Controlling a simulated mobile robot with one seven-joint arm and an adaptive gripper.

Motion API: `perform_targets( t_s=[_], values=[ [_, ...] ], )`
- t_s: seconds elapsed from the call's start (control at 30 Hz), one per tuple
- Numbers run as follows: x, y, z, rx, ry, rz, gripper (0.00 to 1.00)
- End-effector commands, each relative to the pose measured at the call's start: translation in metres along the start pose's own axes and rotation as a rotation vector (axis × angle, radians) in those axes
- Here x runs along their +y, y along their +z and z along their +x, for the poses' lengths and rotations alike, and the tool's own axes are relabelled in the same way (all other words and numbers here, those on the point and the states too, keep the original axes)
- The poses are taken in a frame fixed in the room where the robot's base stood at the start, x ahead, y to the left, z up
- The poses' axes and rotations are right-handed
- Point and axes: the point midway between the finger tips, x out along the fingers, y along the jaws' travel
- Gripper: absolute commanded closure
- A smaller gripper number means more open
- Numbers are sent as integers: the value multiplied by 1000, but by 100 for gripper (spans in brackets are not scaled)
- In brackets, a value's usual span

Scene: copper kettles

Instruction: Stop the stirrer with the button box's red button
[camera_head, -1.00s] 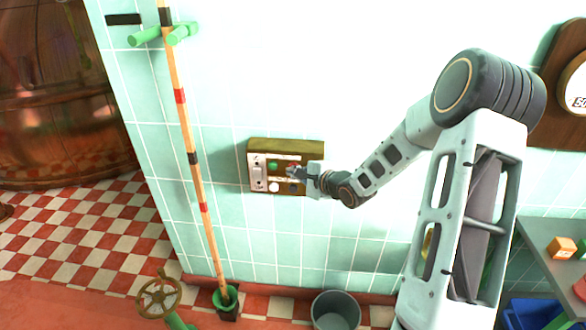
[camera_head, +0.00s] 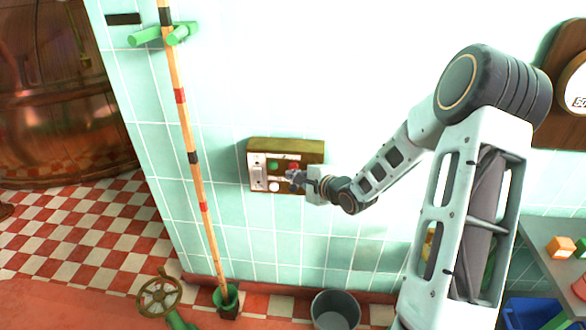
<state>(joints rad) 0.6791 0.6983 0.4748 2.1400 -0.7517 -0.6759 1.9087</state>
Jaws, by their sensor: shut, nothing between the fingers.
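The button box (camera_head: 285,146) is mounted on the tiled wall, with a wooden top and a pale front. It carries a switch plate (camera_head: 258,172) at its left, a green button (camera_head: 273,166) and a white button (camera_head: 274,187). The red button (camera_head: 293,167) shows only in part, just above my fingertips. My gripper (camera_head: 291,178) is shut and empty, at the right part of the box front. It hides part of the box's lower right. I cannot tell whether the fingertips touch the box.
A striped pole (camera_head: 191,150) leans on the wall left of the box, its foot in a green holder (camera_head: 227,303). A grey bucket (camera_head: 336,310) and a valve wheel (camera_head: 160,297) stand below. A grey table (camera_head: 540,235) is at the right. The wall around the box is clear.

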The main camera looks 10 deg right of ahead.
Motion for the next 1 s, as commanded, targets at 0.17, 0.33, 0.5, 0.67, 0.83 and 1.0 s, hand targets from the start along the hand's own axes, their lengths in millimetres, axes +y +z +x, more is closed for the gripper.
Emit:
perform_targets(
  t_s=[0.17, 0.33, 0.5, 0.67, 0.83, 1.0],
  values=[
    [8, 8, -12, -1, 1, 2, 100],
    [16, 17, -24, 0, 1, 1, 100],
    [23, 23, -32, 0, 0, 1, 100],
    [24, 24, -34, 0, 0, 1, 100],
    [24, 24, -34, 0, 0, 0, 100],
    [24, 24, -34, 0, 0, 0, 100]
  ],
)
